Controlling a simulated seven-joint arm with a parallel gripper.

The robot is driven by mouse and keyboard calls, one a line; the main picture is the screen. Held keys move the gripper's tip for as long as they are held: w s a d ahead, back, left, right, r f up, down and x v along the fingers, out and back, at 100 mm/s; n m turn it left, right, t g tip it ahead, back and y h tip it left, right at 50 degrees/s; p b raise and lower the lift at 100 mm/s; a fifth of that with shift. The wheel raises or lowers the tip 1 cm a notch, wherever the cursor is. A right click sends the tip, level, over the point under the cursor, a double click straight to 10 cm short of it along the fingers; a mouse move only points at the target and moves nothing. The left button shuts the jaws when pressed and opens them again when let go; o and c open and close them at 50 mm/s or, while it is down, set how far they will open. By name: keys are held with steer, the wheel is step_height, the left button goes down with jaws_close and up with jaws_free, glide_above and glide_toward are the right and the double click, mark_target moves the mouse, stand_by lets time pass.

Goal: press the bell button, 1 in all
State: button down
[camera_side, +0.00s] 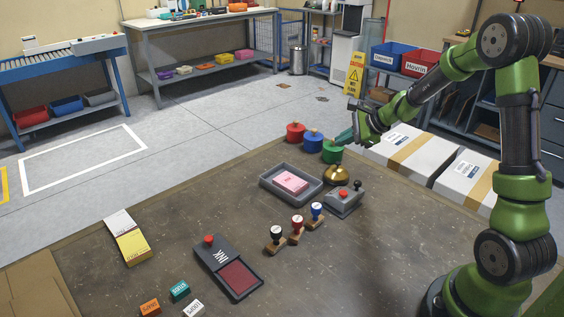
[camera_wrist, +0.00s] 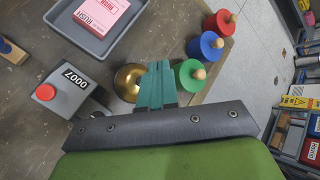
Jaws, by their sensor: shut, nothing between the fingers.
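A brass bell (camera_side: 336,175) with a domed top stands on the brown table, right of the grey tray. In the wrist view the bell (camera_wrist: 126,82) is just left of my fingers, which hide part of its right side. My gripper (camera_side: 344,137) is shut and empty, with its teal fingers pressed together. It is held above the far right part of the table, up and slightly right of the bell in the side view. The closed fingers (camera_wrist: 158,72) also show in the wrist view, between the bell and the green pot. I see no contact with the bell.
A grey box (camera_side: 345,202) with a red button stands close in front of the bell. Red, blue and green pots (camera_side: 333,152) stand behind it. The grey tray (camera_side: 265,184) holds a pink pad. Several stamps (camera_side: 297,229) stand nearer. White boxes (camera_side: 466,178) lie beyond the table's right edge.

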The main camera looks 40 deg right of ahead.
steer(key=shift+f, duration=2)
steer(key=shift+f, duration=0.1)
stand_by(0.4)
steer(key=shift+f, duration=0.35)
steer(key=shift+f, duration=0.45)
stand_by(0.5)
stand_by(0.4)
steer(key=shift+r, duration=0.9)
steer(key=shift+r, duration=2.5)
